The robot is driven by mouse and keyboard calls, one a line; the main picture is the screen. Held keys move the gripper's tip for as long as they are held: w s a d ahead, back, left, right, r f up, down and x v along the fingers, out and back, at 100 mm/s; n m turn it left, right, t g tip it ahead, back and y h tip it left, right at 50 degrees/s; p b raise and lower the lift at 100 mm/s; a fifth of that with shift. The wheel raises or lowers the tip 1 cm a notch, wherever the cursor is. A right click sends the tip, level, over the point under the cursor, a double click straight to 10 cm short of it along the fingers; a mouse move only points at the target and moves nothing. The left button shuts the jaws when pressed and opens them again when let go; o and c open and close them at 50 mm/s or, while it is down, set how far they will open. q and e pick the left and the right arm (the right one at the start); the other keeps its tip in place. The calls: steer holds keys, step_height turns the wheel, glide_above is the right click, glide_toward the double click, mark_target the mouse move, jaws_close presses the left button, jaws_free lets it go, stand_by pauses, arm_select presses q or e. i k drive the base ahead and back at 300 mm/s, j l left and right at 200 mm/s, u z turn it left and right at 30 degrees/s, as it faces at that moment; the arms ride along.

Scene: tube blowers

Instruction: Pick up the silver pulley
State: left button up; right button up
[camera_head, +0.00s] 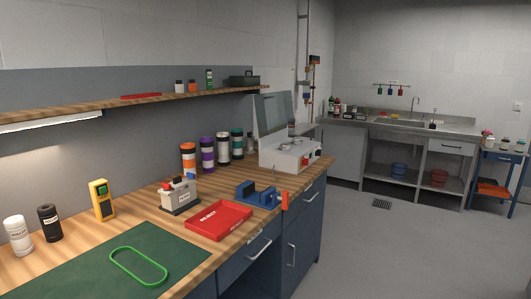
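I cannot clearly make out a silver pulley in the head view. Small greyish round parts (286,147) show on top of the white machine (268,156) with a raised lid, but they are too small to identify. A blue fixture (246,190) stands on the wooden workbench (150,203) in front of that machine. A red tray (218,222) lies nearer, and I see no pulley in it. Neither of my grippers is in view.
A green mat (75,275) with a green belt loop (138,266) lies on the near bench. A grey device (180,196), a yellow meter (101,202) and several colored containers (207,155) stand behind. A shelf (130,103) overhangs. The floor (400,250) at right is clear.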

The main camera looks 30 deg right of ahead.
mark_target(283, 147)
steer(key=z, duration=1.2)
steer(key=i+l+u, duration=0.1)
steer(key=i+u, duration=0.15)
steer(key=i, duration=0.3)
